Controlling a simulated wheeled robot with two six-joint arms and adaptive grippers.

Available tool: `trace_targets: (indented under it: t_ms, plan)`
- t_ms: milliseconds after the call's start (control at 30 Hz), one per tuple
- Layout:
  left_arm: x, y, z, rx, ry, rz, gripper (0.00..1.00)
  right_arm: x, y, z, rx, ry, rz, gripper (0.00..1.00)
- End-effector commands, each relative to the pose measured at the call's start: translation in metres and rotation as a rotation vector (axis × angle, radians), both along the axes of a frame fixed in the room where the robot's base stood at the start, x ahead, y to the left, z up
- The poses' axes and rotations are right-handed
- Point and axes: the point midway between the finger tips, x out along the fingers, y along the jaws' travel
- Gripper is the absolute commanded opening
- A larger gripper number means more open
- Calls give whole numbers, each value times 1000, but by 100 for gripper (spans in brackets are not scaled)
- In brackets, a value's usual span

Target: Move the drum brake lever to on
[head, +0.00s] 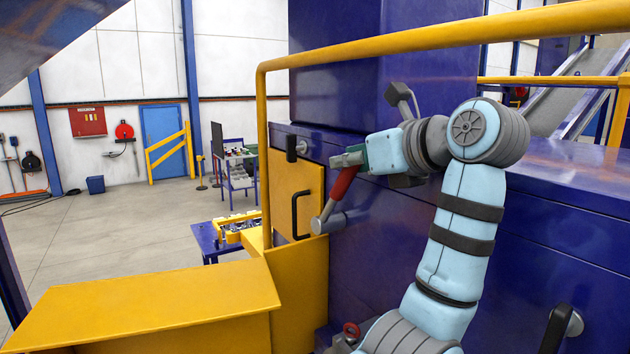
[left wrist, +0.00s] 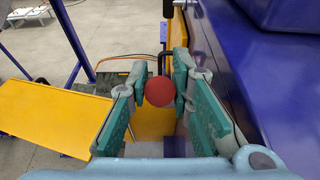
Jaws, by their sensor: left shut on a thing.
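The lever (head: 343,183) has a red grip on a grey metal arm, which runs down to a round grey pivot (head: 332,222) on the side of the blue machine. The lever leans up and to the right in the head view. My left gripper (head: 347,160) is shut on the upper end of the red grip. In the left wrist view the round red end of the lever (left wrist: 160,91) sits between the green-padded fingers of my left gripper (left wrist: 158,88). No on or off marking can be read. My right gripper is not in view.
A yellow guard rail (head: 420,45) crosses above my left arm. A yellow panel with a black handle (head: 296,215) and a black knob (head: 291,148) are left of the lever. A yellow cover (head: 150,305) fills the lower left. Another black handle (head: 555,330) is at lower right.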

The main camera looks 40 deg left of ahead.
Motion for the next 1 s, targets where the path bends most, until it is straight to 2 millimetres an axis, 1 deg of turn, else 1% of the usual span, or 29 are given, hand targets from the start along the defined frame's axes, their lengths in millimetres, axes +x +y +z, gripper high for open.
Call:
trace_targets:
  t_ms: [33, 500, 633, 1000]
  plan:
    - [0, -3, -6, -2, 3, -2, 0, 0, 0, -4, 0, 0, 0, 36]
    - [-8, -27, -27, -3, 4, -1, 0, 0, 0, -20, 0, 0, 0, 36]
    - [-9, -31, -30, -3, 4, 0, 0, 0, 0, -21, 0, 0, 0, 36]
    - [-9, -32, -30, -2, 3, -1, 0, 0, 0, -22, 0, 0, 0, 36]
